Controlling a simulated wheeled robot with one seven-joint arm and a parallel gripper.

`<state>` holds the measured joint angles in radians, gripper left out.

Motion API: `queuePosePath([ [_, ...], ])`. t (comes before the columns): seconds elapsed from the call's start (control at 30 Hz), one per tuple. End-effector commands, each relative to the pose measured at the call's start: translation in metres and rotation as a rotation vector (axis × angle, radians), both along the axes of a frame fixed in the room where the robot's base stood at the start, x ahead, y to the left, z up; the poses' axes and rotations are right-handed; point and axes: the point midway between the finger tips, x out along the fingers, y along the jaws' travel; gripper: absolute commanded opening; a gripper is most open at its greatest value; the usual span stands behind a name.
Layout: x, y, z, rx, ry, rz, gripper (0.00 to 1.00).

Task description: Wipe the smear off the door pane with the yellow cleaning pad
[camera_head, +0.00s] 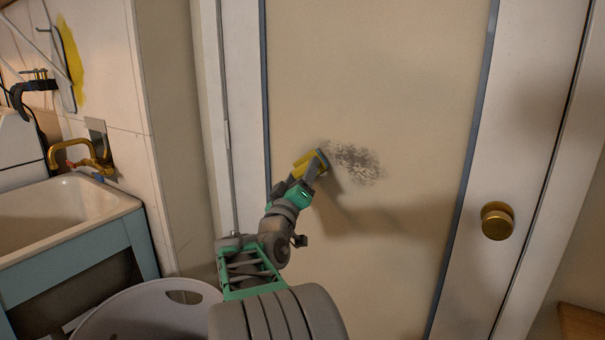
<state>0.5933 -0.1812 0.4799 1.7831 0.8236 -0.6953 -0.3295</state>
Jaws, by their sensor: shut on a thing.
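The door pane (385,80) is a large beige panel inside a pale door frame with dark edge strips. A dark, speckled smear (357,163) is on the pane, left of its middle. My gripper (314,167) is shut on the yellow cleaning pad (306,159). The pad is tilted and is just left of the smear, near the pane. Its dark face points right, toward the smear. I cannot tell whether the pad touches the pane. My gripper's fingers partly cover the pad.
A brass door knob (497,220) sticks out at the right. A utility sink (62,215) with a brass tap (80,152) stands at the left. A grey tub (150,312) stands at the lower left, beside my arm. The pane right of the smear is clear.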

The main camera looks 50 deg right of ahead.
Motion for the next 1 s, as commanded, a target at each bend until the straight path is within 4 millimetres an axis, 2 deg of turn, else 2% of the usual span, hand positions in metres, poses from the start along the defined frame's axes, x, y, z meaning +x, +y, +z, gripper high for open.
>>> queuePosePath([
  [0.87,0.001,-0.015,0.001,0.0,0.0,0.0,0.21],
  [1.0,-0.004,-0.015,0.001,0.0,-0.001,-0.002,0.21],
])
